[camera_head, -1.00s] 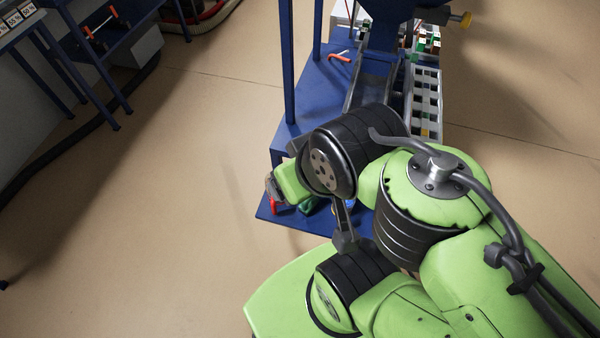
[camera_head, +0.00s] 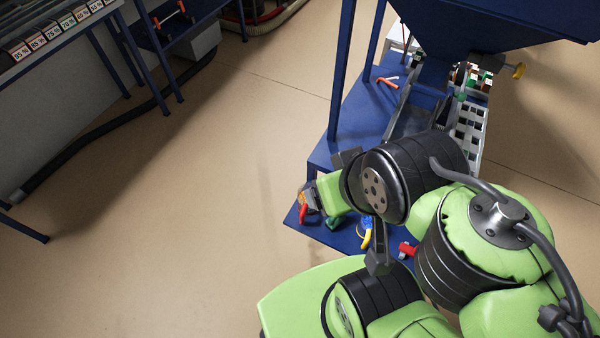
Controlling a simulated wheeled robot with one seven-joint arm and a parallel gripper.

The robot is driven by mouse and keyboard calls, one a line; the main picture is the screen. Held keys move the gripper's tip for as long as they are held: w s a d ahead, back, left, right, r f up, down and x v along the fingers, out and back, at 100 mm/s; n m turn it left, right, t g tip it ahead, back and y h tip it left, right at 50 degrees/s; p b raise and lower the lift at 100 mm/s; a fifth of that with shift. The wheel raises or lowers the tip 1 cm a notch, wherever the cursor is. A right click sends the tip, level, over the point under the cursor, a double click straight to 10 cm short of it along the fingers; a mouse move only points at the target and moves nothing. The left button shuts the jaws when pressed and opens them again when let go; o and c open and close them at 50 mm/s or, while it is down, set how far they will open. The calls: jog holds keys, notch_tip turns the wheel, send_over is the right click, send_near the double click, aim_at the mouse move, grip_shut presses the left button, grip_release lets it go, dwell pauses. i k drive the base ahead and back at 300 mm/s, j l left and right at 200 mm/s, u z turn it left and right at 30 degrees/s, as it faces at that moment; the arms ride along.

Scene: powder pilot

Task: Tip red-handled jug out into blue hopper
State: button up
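The blue hopper (camera_head: 500,18) fills the upper right, with its sloping underside over the stand. A small red thing (camera_head: 303,213) shows at the lower shelf's left corner, just below the end of my arm. Another red piece (camera_head: 407,248) lies farther right on that shelf, partly behind my arm. Either may be a jug handle; no jug body shows clearly. My arm's end (camera_head: 309,197) is over the left edge of the shelf. Its fingers are too small and hidden to read, so I cannot tell whether it holds anything.
The blue stand (camera_head: 355,120) has a lower shelf with green (camera_head: 337,222) and yellow (camera_head: 366,239) pieces. An orange-red tool (camera_head: 388,82) lies on its upper deck beside a metal chute. A rack with percentage labels (camera_head: 60,32) stands upper left.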

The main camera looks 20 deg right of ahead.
aim_at(307, 205)
jog(key=z, duration=1.35)
jog(key=k+j+z, duration=0.15)
jog(key=j, duration=0.25)
jog(key=k+j+z, duration=0.1)
jog(key=k+j, duration=0.3)
jog(key=j+z, duration=0.15)
jog(key=j, duration=0.55)
jog(key=k+j+z, duration=0.15)
jog(key=j, duration=0.55)
jog(key=i+j+z, duration=0.1)
jog(key=i+j, duration=0.15)
jog(key=i+j+z, duration=0.1)
jog(key=j, duration=0.35)
jog(key=i+j+z, duration=0.1)
jog(key=i+j, duration=0.25)
jog(key=i+j+z, duration=0.15)
jog(key=i+j, duration=0.2)
jog(key=i, duration=0.2)
